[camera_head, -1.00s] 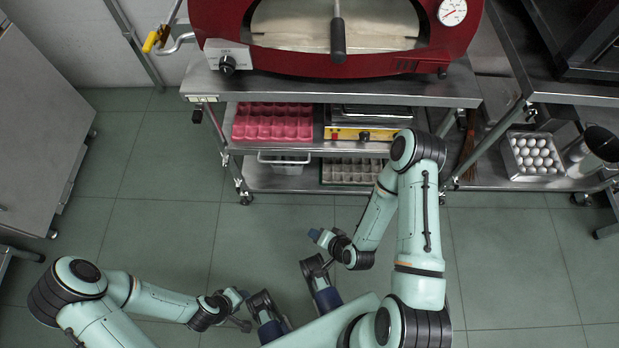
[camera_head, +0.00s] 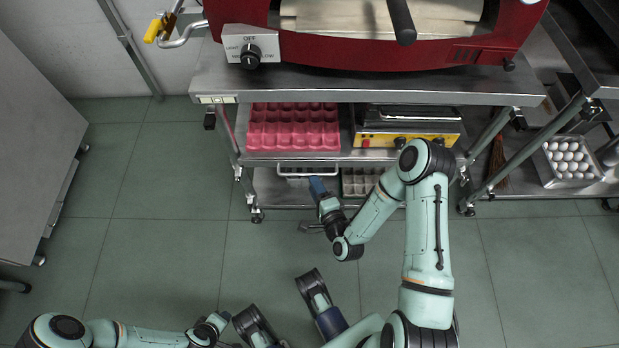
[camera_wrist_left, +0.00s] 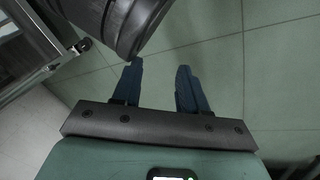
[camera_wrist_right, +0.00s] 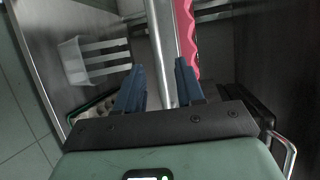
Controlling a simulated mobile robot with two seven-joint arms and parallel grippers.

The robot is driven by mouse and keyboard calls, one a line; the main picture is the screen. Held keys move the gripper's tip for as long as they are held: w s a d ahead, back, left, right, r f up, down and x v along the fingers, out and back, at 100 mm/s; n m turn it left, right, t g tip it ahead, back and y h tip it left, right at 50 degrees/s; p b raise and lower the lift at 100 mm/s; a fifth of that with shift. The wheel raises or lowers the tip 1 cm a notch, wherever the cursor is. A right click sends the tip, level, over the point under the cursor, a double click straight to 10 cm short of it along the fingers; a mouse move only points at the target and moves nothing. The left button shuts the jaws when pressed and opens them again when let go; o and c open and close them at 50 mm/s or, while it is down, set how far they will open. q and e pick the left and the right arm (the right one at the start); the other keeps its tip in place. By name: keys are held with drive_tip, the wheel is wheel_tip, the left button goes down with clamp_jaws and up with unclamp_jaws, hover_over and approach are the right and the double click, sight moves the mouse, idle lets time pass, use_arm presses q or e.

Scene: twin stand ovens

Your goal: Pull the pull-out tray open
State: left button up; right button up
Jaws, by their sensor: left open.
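A white slatted tray with a pale front rim (camera_head: 308,171) sits on the lower shelf of the oven stand, below the pink egg tray (camera_head: 293,128). It looks like the pull-out tray, and it also shows at the left of the right wrist view (camera_wrist_right: 88,62). My right gripper (camera_head: 317,184) is just in front of its rim in the head view. In the right wrist view its blue fingers (camera_wrist_right: 160,66) are apart, with the steel shelf edge (camera_wrist_right: 162,40) showing between and beyond them. Contact cannot be told. My left gripper (camera_wrist_left: 158,66) is open and empty over the floor.
The red oven (camera_head: 370,45) stands on the steel stand top (camera_head: 370,86). A yellow-fronted device (camera_head: 405,140) is right of the pink tray. A tray of eggs (camera_head: 568,160) is at the far right. The green floor (camera_head: 165,190) before the stand is clear.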

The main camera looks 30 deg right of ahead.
sight(309, 175)
use_arm(q)
drive_tip(key=shift+s+a+f+g+b, duration=0.15)
drive_tip(key=shift+s+f+g+b, duration=0.25)
drive_tip(key=shift+s+f, duration=0.65)
use_arm(e)
drive_tip(key=shift+x, duration=2.25)
use_arm(q)
drive_tip(key=shift+r, duration=0.1)
use_arm(e)
drive_tip(key=shift+c, duration=0.4)
clamp_jaws()
drive_tip(key=shift+a, duration=0.1)
